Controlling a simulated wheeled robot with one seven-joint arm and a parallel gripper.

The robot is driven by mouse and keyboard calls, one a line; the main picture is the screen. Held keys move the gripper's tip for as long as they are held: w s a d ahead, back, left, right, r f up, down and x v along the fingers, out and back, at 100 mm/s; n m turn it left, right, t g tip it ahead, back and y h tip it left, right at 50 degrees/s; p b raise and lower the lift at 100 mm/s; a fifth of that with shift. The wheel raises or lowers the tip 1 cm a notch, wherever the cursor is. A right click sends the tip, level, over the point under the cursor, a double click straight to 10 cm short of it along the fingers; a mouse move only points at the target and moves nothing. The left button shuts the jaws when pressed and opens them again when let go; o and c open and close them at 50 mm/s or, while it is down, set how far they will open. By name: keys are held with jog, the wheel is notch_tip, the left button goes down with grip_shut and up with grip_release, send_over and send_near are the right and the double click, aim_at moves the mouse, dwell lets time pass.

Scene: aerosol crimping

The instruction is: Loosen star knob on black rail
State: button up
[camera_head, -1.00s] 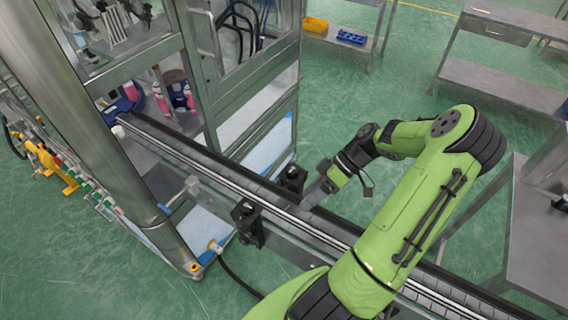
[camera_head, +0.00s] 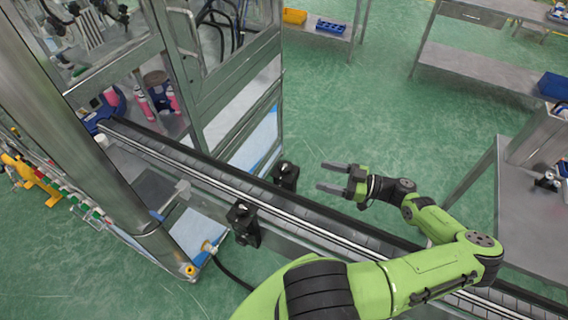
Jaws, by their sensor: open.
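A conveyor with long black rails (camera_head: 185,148) runs from the machine at upper left down to lower right. A black bracket (camera_head: 244,222) with a knob-like top stands at the near side of the conveyor. A second black bracket (camera_head: 286,174) stands at the far side. The star shape of a knob is too small to make out on either one. My gripper (camera_head: 322,177) is open and empty, its two grey fingers pointing left. In the picture it lies to the right of the far bracket, apart from it.
A framed machine cabinet (camera_head: 235,105) encloses the conveyor's upper end, with pink-and-white cans (camera_head: 145,108) inside. Metal tables (camera_head: 470,80) stand at the right and back. A yellow bin (camera_head: 294,16) and a blue tray (camera_head: 331,26) sit at the back. Green floor lies open beyond the conveyor.

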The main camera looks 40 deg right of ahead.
aim_at(285, 165)
jog(key=p+x, duration=0.1)
jog(key=x, duration=0.3)
jog(key=p+x, duration=0.1)
jog(key=x, duration=0.3)
jog(key=p+x, duration=0.1)
jog(key=x, duration=0.3)
jog(key=shift+r, duration=0.3)
jog(key=shift+w+a+f+p, duration=0.1)
jog(key=shift+w+a+p, duration=0.1)
jog(key=shift+w+p, duration=0.15)
jog(key=c, duration=1)
jog(key=shift+d+b, duration=0.1)
jog(key=shift+b, duration=0.25)
jog(key=shift+c, duration=0.2)
